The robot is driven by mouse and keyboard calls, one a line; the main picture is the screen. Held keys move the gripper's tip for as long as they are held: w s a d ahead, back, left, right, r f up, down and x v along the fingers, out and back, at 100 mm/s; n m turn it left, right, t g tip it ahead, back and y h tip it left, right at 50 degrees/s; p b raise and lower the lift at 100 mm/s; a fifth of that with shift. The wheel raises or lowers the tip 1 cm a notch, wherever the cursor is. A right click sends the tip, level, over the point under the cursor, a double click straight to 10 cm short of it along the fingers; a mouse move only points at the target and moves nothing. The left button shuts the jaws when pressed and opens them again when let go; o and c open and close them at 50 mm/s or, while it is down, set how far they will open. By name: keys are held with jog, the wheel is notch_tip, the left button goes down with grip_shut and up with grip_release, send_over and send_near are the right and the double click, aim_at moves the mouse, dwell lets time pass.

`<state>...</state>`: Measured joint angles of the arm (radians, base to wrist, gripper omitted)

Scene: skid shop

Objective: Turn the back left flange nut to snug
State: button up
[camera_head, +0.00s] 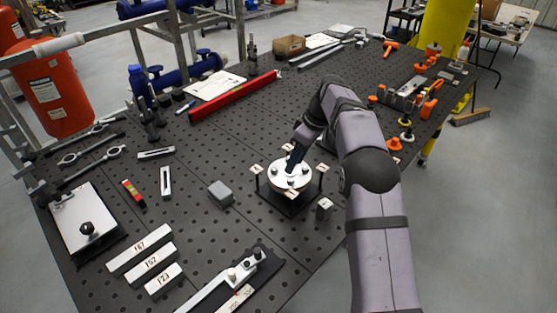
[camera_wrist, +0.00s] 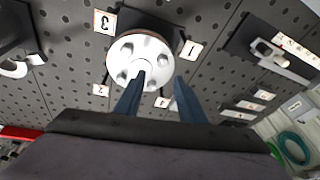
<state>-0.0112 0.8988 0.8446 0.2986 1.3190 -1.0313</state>
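A round white flange (camera_head: 290,176) sits on a dark square stand on the perforated table, with small nuts on its top face. In the wrist view the flange (camera_wrist: 153,47) shows several grey nuts around its face. My gripper (camera_wrist: 160,77) reaches over the flange's near edge with its two blue fingers apart. The left fingertip overlaps the flange, close to a nut; I cannot tell if they touch. The right finger is beside the flange. In the head view my gripper (camera_head: 291,165) hides the back of the flange, so the back left nut cannot be made out.
Numbered white tags (camera_head: 256,169) stand around the flange. Labelled bars (camera_head: 150,262) lie at front left. A red bar (camera_head: 233,97) lies behind.

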aim_at(276, 169)
jog(key=shift+w+a+r+n+y+p, duration=0.2)
jog(key=shift+w+a+n, duration=0.15)
jog(key=shift+w+n, duration=0.2)
jog(key=shift+w+a+r+n+y+p, duration=0.1)
jog(key=shift+w+a+n+p, duration=0.15)
jog(key=shift+w+n, duration=0.3)
jog(key=shift+w+a+r+n+y+p, duration=0.15)
jog(key=shift+w+a+n+y+p, duration=0.15)
jog(key=shift+w+a+n, duration=0.4)
jog(key=shift+d, duration=0.1)
jog(key=shift+p+x, duration=0.85)
jog(key=shift+x, duration=2.8)
jog(key=shift+c, duration=0.6)
grip_shut()
